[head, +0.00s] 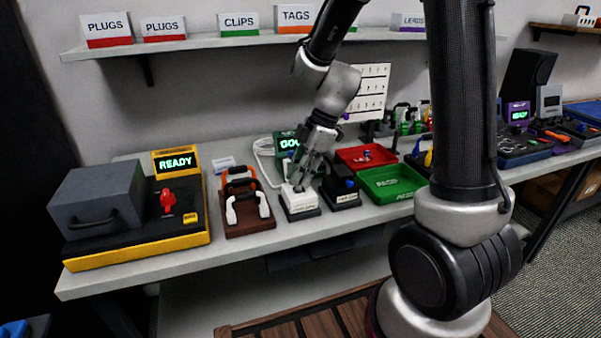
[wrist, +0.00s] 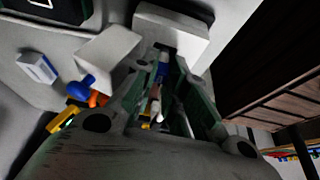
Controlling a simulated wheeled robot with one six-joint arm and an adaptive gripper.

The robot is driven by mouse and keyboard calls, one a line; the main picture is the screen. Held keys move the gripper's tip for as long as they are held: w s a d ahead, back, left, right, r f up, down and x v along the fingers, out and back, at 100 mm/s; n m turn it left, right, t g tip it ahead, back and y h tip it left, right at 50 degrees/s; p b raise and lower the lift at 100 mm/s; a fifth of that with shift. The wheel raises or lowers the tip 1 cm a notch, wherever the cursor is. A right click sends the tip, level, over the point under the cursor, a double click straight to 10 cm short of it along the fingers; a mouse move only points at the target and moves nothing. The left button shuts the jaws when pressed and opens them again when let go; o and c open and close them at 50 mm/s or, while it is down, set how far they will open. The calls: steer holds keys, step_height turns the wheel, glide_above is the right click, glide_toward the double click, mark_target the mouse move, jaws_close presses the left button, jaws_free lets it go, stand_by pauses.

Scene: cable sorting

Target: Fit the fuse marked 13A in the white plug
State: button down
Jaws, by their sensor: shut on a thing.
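The white plug (head: 299,203) sits on a dark base on the bench, just below my gripper (head: 298,184). In the wrist view, a white block with a dark slot (wrist: 172,28), likely this plug, lies just beyond my fingertips. My gripper (wrist: 168,75) is shut on a slim piece with blue, white and red parts, likely the fuse (wrist: 156,88). Its marking is not readable. The piece appears near the slot; I cannot tell whether it touches or is inside. In the head view the fingers hide it.
A black plug (head: 341,190) on a similar base stands close at the right. A brown rack with white and orange handles (head: 245,205) is close at the left. Red (head: 366,155) and green (head: 391,183) trays lie further right. A shelf with labelled signs (head: 240,43) runs above.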

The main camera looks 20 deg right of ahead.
steer(key=shift+f, duration=0.45)
stand_by(0.8)
steer(key=c, duration=1.4)
jaws_free()
steer(key=shift+o, duration=0.5)
steer(key=shift+o, duration=1.1)
steer(key=shift+w+r, duration=0.1)
steer(key=shift+r, duration=0.05)
steer(key=shift+o, duration=1.1)
steer(key=shift+r, duration=3.85)
